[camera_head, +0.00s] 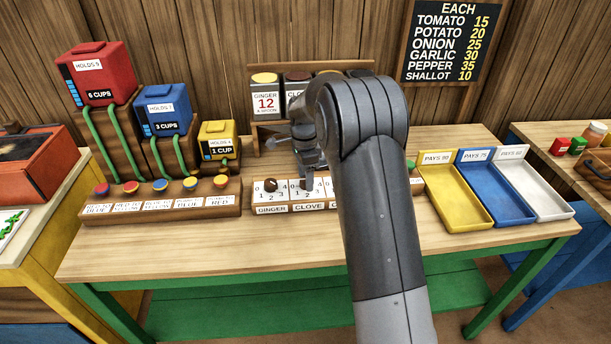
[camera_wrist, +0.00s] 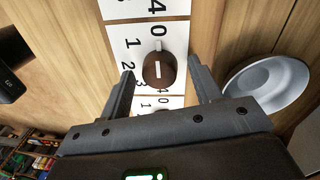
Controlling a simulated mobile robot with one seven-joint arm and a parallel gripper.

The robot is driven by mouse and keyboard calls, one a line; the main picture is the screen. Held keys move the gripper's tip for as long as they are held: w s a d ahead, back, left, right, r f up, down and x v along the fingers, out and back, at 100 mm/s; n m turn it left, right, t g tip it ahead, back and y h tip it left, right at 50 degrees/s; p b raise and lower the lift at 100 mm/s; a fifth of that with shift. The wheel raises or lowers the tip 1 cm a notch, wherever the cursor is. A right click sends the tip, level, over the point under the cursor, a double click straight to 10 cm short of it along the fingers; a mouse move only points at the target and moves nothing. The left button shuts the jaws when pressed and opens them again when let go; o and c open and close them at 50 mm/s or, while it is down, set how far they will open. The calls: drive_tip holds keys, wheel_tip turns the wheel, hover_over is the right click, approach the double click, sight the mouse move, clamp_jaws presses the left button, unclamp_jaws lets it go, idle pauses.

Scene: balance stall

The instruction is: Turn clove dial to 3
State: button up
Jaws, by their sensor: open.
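The clove dial is a white card (camera_head: 318,188) numbered 0 to 4, above the CLOVE label (camera_head: 309,206) on a wooden strip. In the wrist view the brown knob (camera_wrist: 158,72) has a white line that appears to point at the 0. My open gripper (camera_wrist: 160,68) has one finger on each side of the knob, with gaps visible on both sides. Whether the fingertips reach down to the knob's height is unclear.
The ginger dial's brown knob (camera_head: 270,186) is close on the left. A white bowl-like dish (camera_wrist: 268,82) is near the right finger in the wrist view. Spice canisters (camera_head: 265,97) stand behind. Coloured cup dispensers (camera_head: 97,75) are left, and trays (camera_head: 455,195) are right.

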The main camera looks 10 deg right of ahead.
drive_tip(key=shift+c, duration=0.4)
drive_tip(key=c, duration=0.9)
